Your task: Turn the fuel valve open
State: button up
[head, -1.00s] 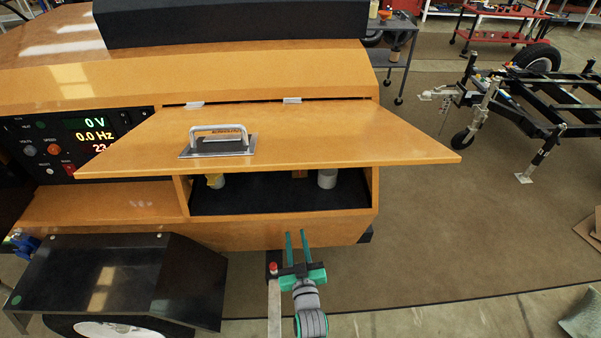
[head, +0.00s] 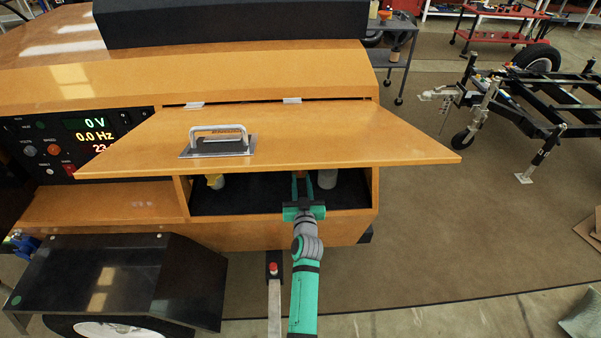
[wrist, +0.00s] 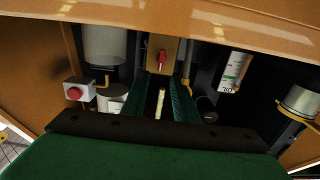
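A small red handle (wrist: 161,58), which looks like the fuel valve, sits on a tan plate in the wrist view, inside the open compartment. It points roughly up and down in the picture. My gripper (wrist: 163,82) is open, with its two green fingers apart and the handle just beyond their tips, not between them. In the head view my gripper (head: 302,183) reaches through the compartment opening under the raised orange lid (head: 320,140). The handle cannot be made out in the head view.
The wrist view shows a large pale cylinder (wrist: 105,45), a white box with a red button (wrist: 74,93), a labelled canister (wrist: 232,72) and a yellow-ringed cylinder (wrist: 300,101) around the fingers. The compartment's front wall (head: 340,228) lies below my gripper.

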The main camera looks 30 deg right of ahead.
jog(key=shift+x, duration=2.5)
grip_shut()
